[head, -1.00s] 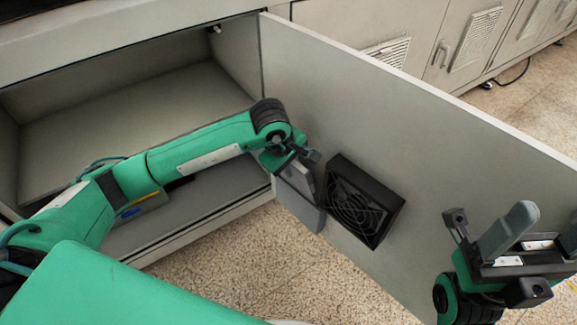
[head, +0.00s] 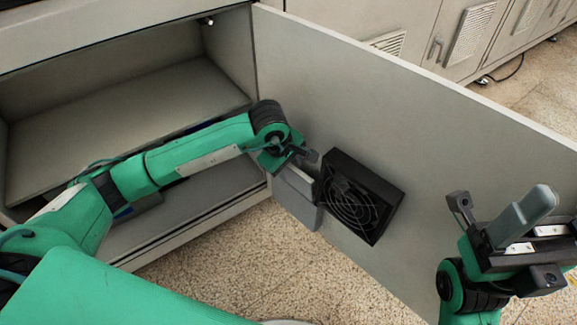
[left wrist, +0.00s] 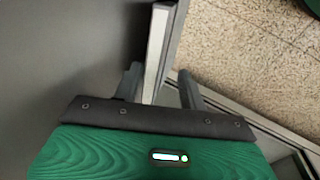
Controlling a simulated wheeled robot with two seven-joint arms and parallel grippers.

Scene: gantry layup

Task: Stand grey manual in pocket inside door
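The grey manual (left wrist: 156,50) shows in the left wrist view as an upright slab with a pale edge between my left fingers. In the head view a grey pocket (head: 297,207) sits low on the inside of the open door (head: 420,150), left of a black fan. The manual appears to stand in the pocket, mostly hidden there. My left gripper (head: 298,158) is just above the pocket. Its fingers straddle the slab, the left one close, the right one with a gap, so it looks open. My right gripper (head: 520,218) is off to the right, fingers overlapping in view.
The black fan (head: 360,197) juts from the door right beside the pocket. The cabinet interior (head: 130,130) with its shelf opens at left, under my left arm. More grey cabinets (head: 470,35) stand behind the door. Speckled floor (head: 250,265) shows below.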

